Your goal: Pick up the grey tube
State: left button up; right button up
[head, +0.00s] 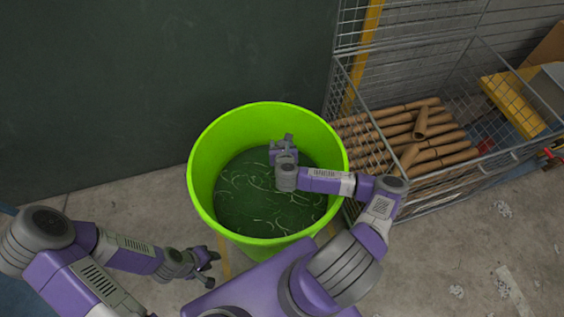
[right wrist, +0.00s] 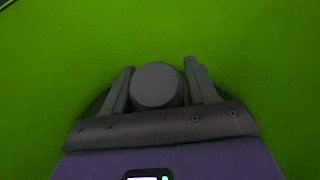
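The grey tube (right wrist: 157,85) shows in the right wrist view as a round grey end between the two fingers of my right gripper (right wrist: 160,82). A finger lies against it on each side, and the gripper looks shut on it. The rest of the tube's length is hidden. In the head view my right gripper (head: 281,142) is inside the lime-green bin (head: 205,165), near its far wall, and the tube cannot be made out there. My left gripper (head: 208,266) is open and empty, outside the bin at its lower left.
Dark green turf (head: 255,200) with pale strands covers the bin's inside bottom. A wire cage (head: 345,95) with brown rolls (head: 445,150) stands to the right.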

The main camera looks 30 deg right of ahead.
jog(key=c, duration=1)
jog(key=shift+o, duration=0.2)
jog(key=shift+r, duration=0.1)
